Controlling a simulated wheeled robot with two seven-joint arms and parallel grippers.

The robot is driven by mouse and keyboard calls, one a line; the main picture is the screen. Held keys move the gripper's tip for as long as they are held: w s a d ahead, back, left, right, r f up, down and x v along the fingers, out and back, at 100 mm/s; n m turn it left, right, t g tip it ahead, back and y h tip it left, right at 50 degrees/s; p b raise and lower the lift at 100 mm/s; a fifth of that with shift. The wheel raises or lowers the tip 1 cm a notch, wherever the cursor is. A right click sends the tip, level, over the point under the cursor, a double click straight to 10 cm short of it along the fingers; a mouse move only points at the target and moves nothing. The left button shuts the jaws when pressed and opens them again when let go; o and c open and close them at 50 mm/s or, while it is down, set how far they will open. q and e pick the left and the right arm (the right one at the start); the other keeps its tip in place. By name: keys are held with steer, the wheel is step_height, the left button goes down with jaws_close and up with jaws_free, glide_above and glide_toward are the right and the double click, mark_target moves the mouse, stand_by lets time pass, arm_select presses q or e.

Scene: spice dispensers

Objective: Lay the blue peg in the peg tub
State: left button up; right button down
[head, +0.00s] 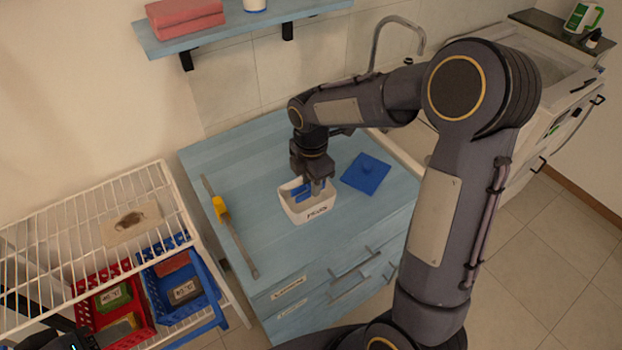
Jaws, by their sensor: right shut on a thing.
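A blue peg (298,191) shows in the tub's opening, low between the walls. My right gripper (317,186) points down into the tub from above and is shut on the blue peg. The fingers hide part of the peg, and I cannot tell whether it touches the tub floor. Dark parts at the bottom left edge seem to belong to my left arm; its jaws do not show clearly.
A grey rail with a yellow piece (221,209) lies to the left. A white wire rack (75,223) holds red (133,333) and blue (215,284) baskets. A faucet (377,40) stands behind.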

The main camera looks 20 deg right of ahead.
steer(key=shift+f, duration=0.5)
steer(key=c, duration=1.1)
jaws_free()
steer(key=shift+r, duration=0.1)
step_height(320, 180, up, 7)
steer(key=shift+b, duration=0.5)
steer(key=shift+r, duration=0.35)
